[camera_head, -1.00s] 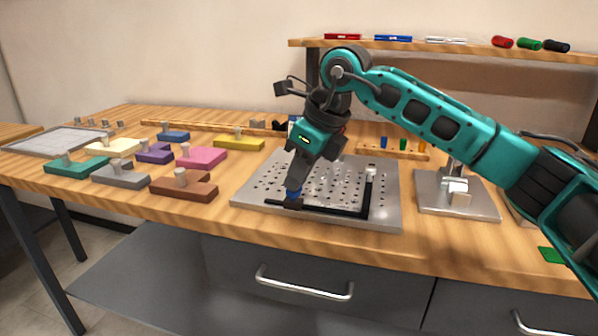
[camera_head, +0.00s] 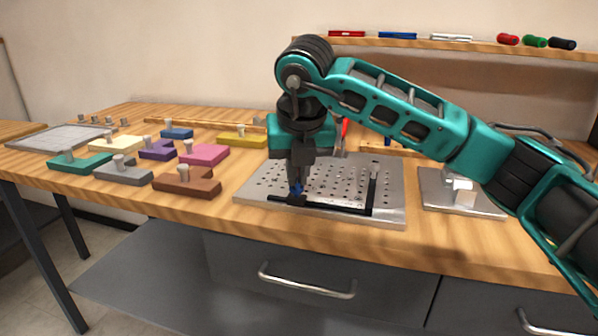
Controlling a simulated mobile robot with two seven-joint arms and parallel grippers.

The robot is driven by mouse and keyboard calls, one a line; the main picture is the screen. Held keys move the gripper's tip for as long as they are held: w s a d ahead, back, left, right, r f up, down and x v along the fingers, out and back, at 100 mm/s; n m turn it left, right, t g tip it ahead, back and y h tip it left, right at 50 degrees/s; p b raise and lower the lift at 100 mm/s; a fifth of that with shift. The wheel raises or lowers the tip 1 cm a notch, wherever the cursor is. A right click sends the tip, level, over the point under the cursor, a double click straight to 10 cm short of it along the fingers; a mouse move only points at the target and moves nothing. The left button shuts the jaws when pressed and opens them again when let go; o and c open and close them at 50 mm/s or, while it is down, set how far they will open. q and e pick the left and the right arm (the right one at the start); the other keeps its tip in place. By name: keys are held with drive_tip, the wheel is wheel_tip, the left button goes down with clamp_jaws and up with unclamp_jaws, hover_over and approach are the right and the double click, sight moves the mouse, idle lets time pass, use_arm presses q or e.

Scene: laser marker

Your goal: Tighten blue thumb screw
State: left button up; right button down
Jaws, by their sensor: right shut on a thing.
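The blue thumb screw (camera_head: 297,189) stands at the front left corner of a black L-shaped fence (camera_head: 335,208) on the perforated metal plate (camera_head: 250,208). My right gripper (camera_head: 298,183) points straight down over it and is shut on the screw's head. The fingers hide part of the screw, so I cannot tell how deep it sits. My left gripper is out of view.
Several coloured blocks with pegs, such as a brown one (camera_head: 198,186) and a pink one (camera_head: 207,155), lie left of the plate. A metal stand (camera_head: 440,197) is on the right. A shelf (camera_head: 440,43) runs along the back. The table's front strip is clear.

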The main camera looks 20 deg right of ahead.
drive_tip(key=m+h, duration=0.1)
drive_tip(key=m, duration=0.2)
drive_tip(key=shift+a, duration=0.15)
drive_tip(key=m+g+h, duration=0.1)
drive_tip(key=m, duration=0.1)
drive_tip(key=shift+w+a+m, duration=0.1)
drive_tip(key=shift+m, duration=0.2)
drive_tip(key=m, duration=0.1)
drive_tip(key=m+p, duration=0.1)
drive_tip(key=shift+w+r+m+g+h, duration=0.1)
drive_tip(key=shift+r+m+g+h, duration=0.05)
drive_tip(key=shift+m+g+h, duration=0.2)
drive_tip(key=shift+a+m+p, duration=0.1)
drive_tip(key=shift+m+p, duration=0.2)
drive_tip(key=shift+m, duration=0.25)
drive_tip(key=shift+w+m+g+h+p, duration=0.1)
drive_tip(key=shift+m+g+h+p, duration=0.2)
drive_tip(key=shift+m, duration=0.3)
drive_tip(key=shift+m+g, duration=0.25)
drive_tip(key=shift+m, duration=0.05)
drive_tip(key=c, duration=1.2)
unclamp_jaws()
drive_tip(key=shift+c, duration=0.2)
